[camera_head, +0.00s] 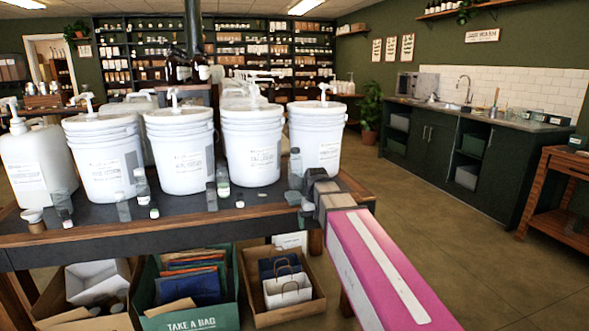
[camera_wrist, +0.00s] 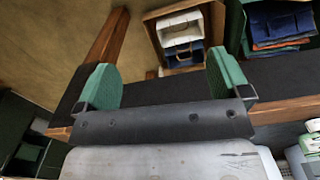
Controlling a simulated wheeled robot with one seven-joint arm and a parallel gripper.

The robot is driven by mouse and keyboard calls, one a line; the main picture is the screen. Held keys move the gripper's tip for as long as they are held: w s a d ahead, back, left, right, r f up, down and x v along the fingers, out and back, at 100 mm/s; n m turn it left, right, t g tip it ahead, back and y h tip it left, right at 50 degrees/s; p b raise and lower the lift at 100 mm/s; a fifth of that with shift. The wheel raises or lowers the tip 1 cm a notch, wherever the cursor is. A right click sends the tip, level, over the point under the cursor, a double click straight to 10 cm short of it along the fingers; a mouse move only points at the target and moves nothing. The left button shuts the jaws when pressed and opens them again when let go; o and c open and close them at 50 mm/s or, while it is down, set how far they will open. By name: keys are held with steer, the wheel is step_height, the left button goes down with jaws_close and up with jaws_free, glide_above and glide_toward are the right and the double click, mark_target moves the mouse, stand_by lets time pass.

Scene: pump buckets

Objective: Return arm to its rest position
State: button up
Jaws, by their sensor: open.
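My arm, pink with a white stripe, reaches in from the lower right in the head view. My gripper (camera_head: 308,195) is at the right front corner of the dark-topped table (camera_head: 100,240), beside a small clear bottle (camera_head: 295,168). In the wrist view my gripper (camera_wrist: 165,80) has its two green fingers wide apart with nothing held between them. Past them show the table's wooden edge and a box of paper bags (camera_wrist: 182,40). Whether the gripper touches the table cannot be told.
White pump buckets (camera_head: 182,150) and a white jug (camera_head: 37,160) stand along the table, with several small bottles in front. Boxes of bags (camera_head: 283,290) sit below. A sink counter (camera_head: 450,150) and wooden stand (camera_head: 555,190) are at right. The floor between is clear.

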steer(key=s+d+f+m, duration=0.1)
steer(key=s+d+f, duration=0.4)
steer(key=s+f, duration=0.2)
steer(key=s+d+f+m, duration=0.1)
steer(key=s+d+f, duration=0.5)
steer(key=f, duration=0.6)
steer(key=shift+s+d, duration=0.3)
steer(key=shift+s, duration=0.4)
